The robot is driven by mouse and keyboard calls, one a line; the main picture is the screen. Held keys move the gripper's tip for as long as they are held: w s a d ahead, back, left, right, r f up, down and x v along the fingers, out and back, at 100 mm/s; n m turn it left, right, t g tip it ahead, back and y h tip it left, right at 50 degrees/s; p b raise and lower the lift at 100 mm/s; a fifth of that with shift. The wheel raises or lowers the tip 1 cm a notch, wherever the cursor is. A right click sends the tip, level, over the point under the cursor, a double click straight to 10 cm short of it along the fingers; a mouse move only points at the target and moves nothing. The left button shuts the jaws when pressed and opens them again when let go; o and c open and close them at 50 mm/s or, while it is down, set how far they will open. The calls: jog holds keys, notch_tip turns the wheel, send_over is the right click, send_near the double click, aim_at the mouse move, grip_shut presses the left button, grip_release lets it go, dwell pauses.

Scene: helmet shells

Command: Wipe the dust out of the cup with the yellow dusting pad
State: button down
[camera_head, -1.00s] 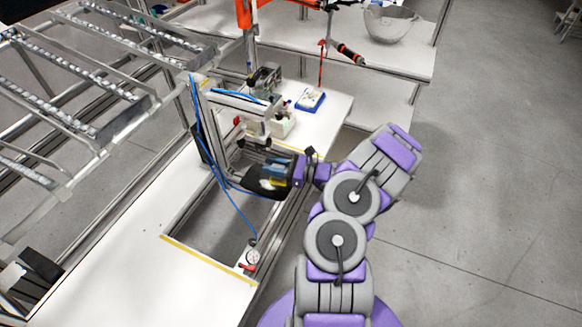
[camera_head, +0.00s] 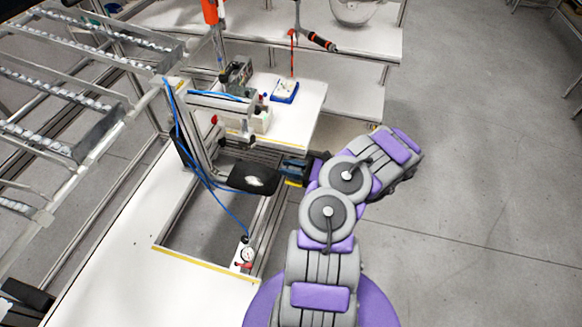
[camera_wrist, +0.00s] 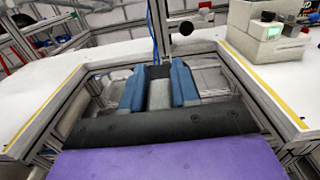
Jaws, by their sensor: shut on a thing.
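The black cup (camera_head: 240,176) sits at the bench opening below the press, with a pale dusty patch (camera_head: 255,182) showing in it. My gripper (camera_head: 291,167) is just right of the cup and apart from it. Its blue fingers (camera_wrist: 158,88) are shut on a grey block (camera_wrist: 159,96) in the wrist view. A small yellow strip (camera_head: 294,184) shows under the fingers, which looks like the edge of the yellow dusting pad. Most of the pad is hidden by the gripper. The cup cannot be made out in the wrist view.
The press frame (camera_head: 215,110) stands behind the cup, with a blue hose hanging beside it. A gauge (camera_head: 247,255) is at the front of the opening. A blue tray (camera_head: 285,91) lies on the back bench. Open floor (camera_head: 470,200) is at the right.

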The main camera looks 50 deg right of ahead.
jog(key=shift+b+x, duration=3.6)
jog(key=shift+x, duration=4.35)
jog(key=shift+f+b, duration=1.25)
jog(key=shift+f, duration=1.35)
jog(key=shift+f+b, duration=0.5)
jog(key=shift+f, duration=0.1)
jog(key=shift+s+f, duration=0.1)
jog(key=shift+s, duration=0.15)
